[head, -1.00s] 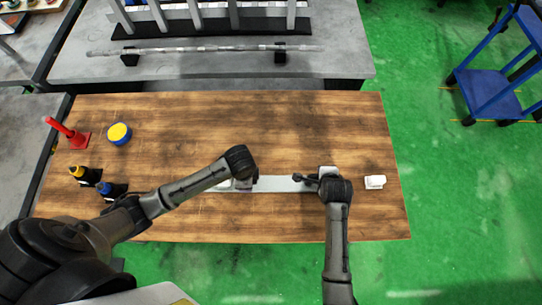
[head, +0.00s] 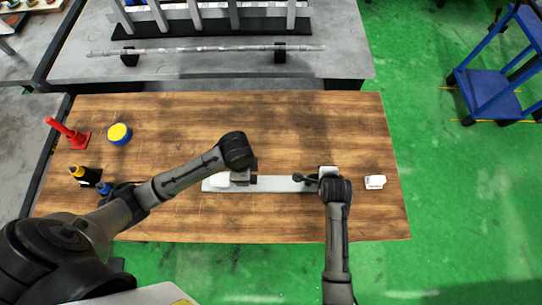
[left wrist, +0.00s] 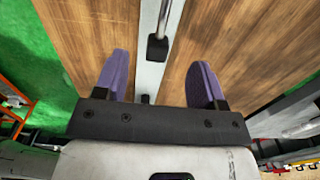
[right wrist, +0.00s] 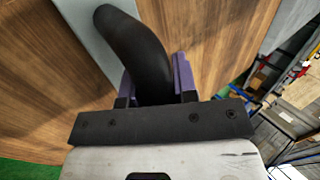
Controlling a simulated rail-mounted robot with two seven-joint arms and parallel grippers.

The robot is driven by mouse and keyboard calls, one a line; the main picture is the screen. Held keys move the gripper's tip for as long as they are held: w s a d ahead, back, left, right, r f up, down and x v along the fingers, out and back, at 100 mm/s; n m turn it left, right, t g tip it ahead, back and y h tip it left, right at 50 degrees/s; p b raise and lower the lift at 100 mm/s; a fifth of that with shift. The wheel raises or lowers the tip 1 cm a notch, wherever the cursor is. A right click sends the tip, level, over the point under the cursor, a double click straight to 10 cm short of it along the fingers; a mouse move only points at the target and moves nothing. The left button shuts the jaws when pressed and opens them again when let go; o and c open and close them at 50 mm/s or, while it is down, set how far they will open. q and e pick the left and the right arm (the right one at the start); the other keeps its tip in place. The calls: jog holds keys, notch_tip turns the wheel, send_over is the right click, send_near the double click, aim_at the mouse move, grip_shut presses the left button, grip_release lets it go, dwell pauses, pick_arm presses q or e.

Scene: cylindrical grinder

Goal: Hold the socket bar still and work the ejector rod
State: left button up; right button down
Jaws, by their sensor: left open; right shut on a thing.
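A long flat grey bar (head: 280,183) lies along the front of the wooden table, with a pale piece (head: 215,181) at its left end. In the left wrist view a thin metal rod (left wrist: 164,18) with a black end (left wrist: 157,48) runs along it. My left gripper (head: 243,179) is above the bar's left part. My right gripper (right wrist: 157,85) is shut on a black rounded handle (right wrist: 140,45) at the bar's right end. The handle hides part of the fingers.
A small white block (head: 375,182) sits right of the bar. A red stand (head: 72,136), a blue-and-yellow tin (head: 118,133) and bottles (head: 85,176) stand at the table's left. The middle and back of the table (head: 260,125) are clear. A blue cart (head: 490,95) stands far right.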

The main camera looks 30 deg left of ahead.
jog(key=shift+d+f, duration=0.1)
pick_arm(q)
jog(key=shift+d, duration=0.1)
pick_arm(e)
jog(key=c, duration=1)
grip_release()
jog(key=shift+o, duration=1)
jog(key=v, duration=1.2)
